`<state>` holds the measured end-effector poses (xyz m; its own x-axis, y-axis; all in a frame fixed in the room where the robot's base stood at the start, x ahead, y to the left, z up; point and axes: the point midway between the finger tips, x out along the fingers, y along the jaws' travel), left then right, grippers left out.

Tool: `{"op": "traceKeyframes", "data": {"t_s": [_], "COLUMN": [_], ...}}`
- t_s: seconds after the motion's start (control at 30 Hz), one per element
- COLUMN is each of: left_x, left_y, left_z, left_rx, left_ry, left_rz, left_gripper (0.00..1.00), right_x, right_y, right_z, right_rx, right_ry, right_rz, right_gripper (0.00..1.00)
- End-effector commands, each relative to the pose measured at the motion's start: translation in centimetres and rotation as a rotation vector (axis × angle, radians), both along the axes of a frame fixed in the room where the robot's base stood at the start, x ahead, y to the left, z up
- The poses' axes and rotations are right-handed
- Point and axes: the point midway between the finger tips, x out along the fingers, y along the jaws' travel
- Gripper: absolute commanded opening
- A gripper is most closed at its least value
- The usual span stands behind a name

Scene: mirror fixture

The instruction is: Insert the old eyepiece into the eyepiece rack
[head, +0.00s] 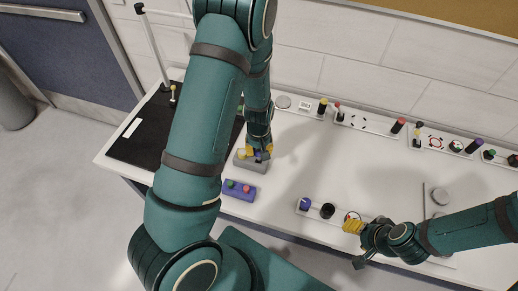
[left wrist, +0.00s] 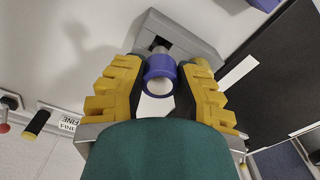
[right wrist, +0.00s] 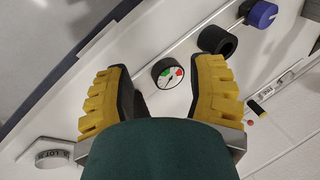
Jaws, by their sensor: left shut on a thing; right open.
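A purple-collared cylinder (left wrist: 160,69) with a pale round face, seemingly the old eyepiece, sits between the fingertips of my left gripper (left wrist: 158,78), which is shut on it. Behind it a grey block (left wrist: 190,35) has a dark recess; whether the cylinder sits in it or just above I cannot tell. In the head view my left gripper (head: 258,152) is at the grey block (head: 252,164). A pale strip (head: 340,214) at the table's front, possibly the rack, carries a blue cylinder (head: 305,203) and a black cylinder (head: 327,211).
A blue box (head: 240,189) with a red and a green button lies in front of the grey block. A black mat (head: 150,135) is at the left. Pale trays with small parts (head: 370,122) line the back wall. The middle of the table is clear.

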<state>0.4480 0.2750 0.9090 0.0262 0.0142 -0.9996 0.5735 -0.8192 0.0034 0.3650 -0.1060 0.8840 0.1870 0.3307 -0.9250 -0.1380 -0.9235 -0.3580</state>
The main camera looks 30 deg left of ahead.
Motion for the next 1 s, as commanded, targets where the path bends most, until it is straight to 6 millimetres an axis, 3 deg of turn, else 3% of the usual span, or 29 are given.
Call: {"op": "traceKeyframes", "data": {"t_s": [1.0], "left_x": [0.0], "left_y": [0.0], "left_z": [-2.1], "left_rx": [0.000], "left_ry": [0.000], "left_rz": [0.000], "left_gripper": [0.00], "right_x": [0.0], "right_y": [0.0], "right_z": [-1.7], "right_rx": [0.000], "right_ry": [0.000], "right_rz": [0.000], "right_gripper": [0.56]}}
